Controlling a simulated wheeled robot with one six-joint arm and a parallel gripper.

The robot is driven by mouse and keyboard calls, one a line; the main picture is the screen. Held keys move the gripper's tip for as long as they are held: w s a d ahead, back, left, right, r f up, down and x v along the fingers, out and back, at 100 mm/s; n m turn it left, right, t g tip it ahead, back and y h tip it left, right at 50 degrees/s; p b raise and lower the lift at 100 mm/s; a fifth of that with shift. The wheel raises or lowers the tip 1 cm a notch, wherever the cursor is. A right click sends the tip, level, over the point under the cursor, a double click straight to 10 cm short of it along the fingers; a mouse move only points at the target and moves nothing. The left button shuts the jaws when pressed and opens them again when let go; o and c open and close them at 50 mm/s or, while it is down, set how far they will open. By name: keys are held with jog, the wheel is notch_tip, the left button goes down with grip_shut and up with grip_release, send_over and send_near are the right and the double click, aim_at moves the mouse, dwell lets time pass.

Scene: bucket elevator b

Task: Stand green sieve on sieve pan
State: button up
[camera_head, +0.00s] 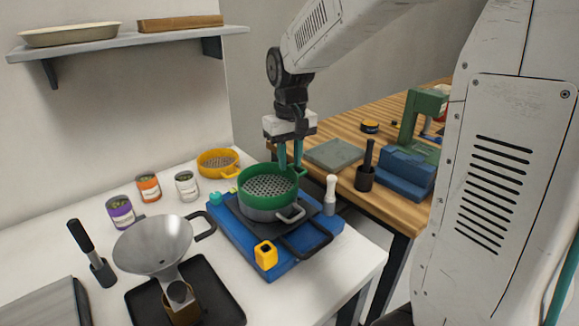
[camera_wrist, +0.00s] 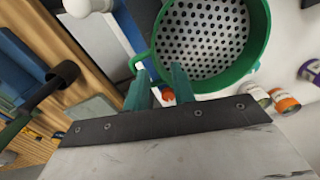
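The green sieve (camera_head: 267,179), round with a perforated metal bottom, sits about level on top of the grey sieve pan (camera_head: 262,214). The sieve also fills the upper part of the wrist view (camera_wrist: 256,58). The pan's wall and loop handle show below the green rim; whether the sieve is fully seated around its far side is hidden. My gripper (camera_head: 290,167) points down at the sieve's back right rim, near its small green handle. In the wrist view its teal fingers (camera_wrist: 166,88) are apart beside the rim, with nothing clearly held between them.
The pan stands on a dark plate on a blue base (camera_head: 228,235). A yellow sieve (camera_head: 217,157) lies behind left. A white pestle-like piece (camera_head: 330,195) and a yellow block (camera_head: 265,254) stand close by. Several cans and a metal funnel (camera_head: 150,245) are at left.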

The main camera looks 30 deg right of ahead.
notch_tip(320, 180, up, 10)
jog(key=s+a+f, duration=0.2)
jog(key=s+f, duration=0.1)
jog(key=s, duration=0.9)
jog(key=s+a+f+t, duration=0.1)
jog(key=s+f, duration=0.2)
jog(key=s, duration=1)
jog(key=shift+s+a, duration=0.25)
jog(key=shift+a, duration=0.1)
jog(key=shift+s, duration=0.1)
